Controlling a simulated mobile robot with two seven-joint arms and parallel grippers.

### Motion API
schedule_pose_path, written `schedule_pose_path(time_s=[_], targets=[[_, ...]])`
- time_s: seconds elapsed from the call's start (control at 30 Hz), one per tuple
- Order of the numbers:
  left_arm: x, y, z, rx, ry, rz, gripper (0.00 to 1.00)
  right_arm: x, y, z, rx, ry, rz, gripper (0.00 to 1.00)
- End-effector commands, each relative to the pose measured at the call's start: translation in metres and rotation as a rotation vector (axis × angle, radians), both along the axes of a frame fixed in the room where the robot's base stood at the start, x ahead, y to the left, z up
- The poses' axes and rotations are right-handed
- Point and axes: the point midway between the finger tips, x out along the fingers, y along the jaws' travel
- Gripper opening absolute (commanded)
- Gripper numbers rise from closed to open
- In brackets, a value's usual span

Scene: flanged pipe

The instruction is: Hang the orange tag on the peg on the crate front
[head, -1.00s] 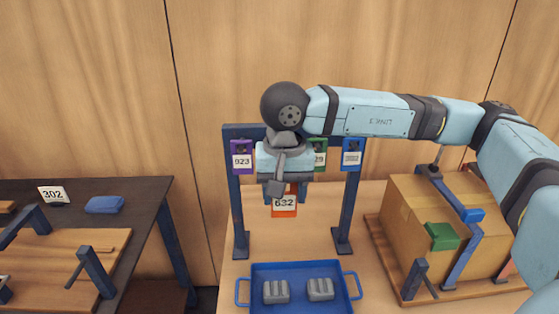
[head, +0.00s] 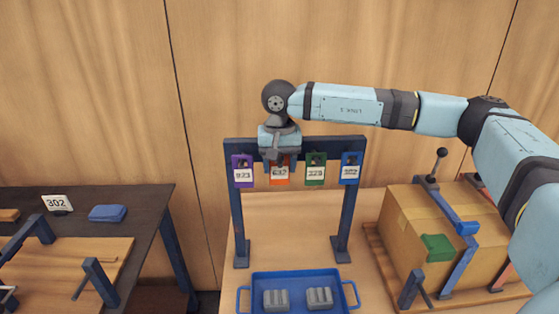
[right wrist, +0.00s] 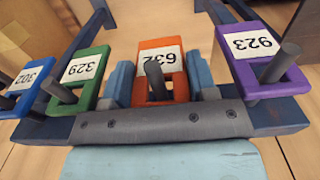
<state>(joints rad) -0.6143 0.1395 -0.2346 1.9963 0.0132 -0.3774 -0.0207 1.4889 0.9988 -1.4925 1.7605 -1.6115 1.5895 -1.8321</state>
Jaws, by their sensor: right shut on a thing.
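The orange tag (head: 279,174), marked 632, is at the dark blue rack, level with the other tags. In the right wrist view the orange tag (right wrist: 173,55) has a dark peg showing at its opening. My right gripper (head: 279,161) is at the rack's top bar, its fingers on both sides of the tag; it also shows in the right wrist view (right wrist: 160,82), shut on the tag. I cannot make out a peg on the front of the brown box (head: 405,230) at the right. My left gripper is out of view.
Purple (head: 243,171), green (head: 315,170) and blue (head: 350,169) tags hang on the rack (head: 238,225) close beside my gripper. A blue tray (head: 297,276) with grey blocks stands in front. A dark side table (head: 140,205) is at the left.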

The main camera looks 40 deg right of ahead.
Motion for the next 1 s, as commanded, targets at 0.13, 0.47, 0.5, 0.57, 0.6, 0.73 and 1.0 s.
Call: schedule_pose_path(time_s=[0.13,0.47,0.5,0.57,0.6,0.73,1.0], targets=[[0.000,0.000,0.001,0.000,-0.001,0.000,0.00,0.000,0.000,0.000,0.000,-0.001,-0.001,0.30],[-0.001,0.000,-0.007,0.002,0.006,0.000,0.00,0.000,0.000,-0.004,0.001,-0.002,-0.001,0.67],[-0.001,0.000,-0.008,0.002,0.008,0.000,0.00,0.000,0.000,-0.004,0.000,-0.001,-0.001,0.76],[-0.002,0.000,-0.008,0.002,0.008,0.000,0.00,0.000,0.000,-0.004,0.000,-0.001,-0.001,0.78],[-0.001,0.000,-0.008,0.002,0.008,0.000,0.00,0.000,0.000,-0.004,0.000,-0.001,-0.001,0.78],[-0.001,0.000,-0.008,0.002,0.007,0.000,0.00,0.000,0.000,-0.004,0.000,-0.001,-0.001,0.78],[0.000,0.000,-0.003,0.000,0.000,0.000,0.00,0.001,0.000,0.007,0.000,-0.005,-0.001,0.78]])
